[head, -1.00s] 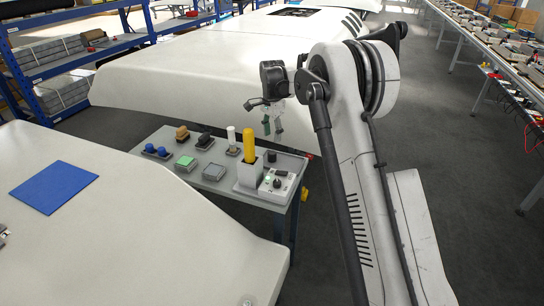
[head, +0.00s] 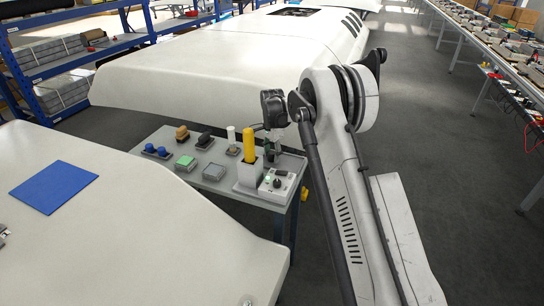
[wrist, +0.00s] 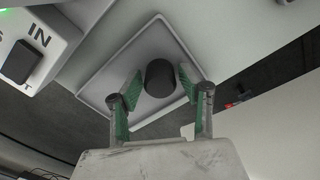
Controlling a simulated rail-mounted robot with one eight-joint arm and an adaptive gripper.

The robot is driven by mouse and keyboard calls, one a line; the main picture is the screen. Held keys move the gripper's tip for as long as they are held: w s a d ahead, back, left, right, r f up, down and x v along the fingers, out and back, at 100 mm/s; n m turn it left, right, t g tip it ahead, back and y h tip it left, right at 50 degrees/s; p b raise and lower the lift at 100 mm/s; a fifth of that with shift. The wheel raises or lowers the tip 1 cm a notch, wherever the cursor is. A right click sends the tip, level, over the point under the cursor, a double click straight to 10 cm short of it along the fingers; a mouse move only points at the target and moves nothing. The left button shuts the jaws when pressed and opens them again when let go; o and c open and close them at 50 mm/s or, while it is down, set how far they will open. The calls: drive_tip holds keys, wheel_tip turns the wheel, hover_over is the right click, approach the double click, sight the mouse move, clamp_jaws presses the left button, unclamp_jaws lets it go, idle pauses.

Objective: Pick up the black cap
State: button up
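The black cap (wrist: 160,78) is a short dark cylinder standing on a shallow grey tray (wrist: 122,62) in the wrist view. My gripper (wrist: 161,82) is open, with one green-padded finger on each side of the cap in that view. Small gaps show between the cap and both fingers. I cannot tell exactly how far down the fingertips reach beside it. In the head view my gripper (head: 271,150) is low over the right end of the small grey table, and the cap cannot be made out behind it.
A white box with a knob (head: 277,184) and a holder with a yellow cylinder (head: 249,145) stand close by. A white panel with a black switch (wrist: 22,60) shows at upper left in the wrist view. Several other parts occupy the table's left side.

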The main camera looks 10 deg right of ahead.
drive_tip(key=shift+c, duration=0.5)
drive_tip(key=c, duration=0.5)
drive_tip(key=shift+o, duration=0.2)
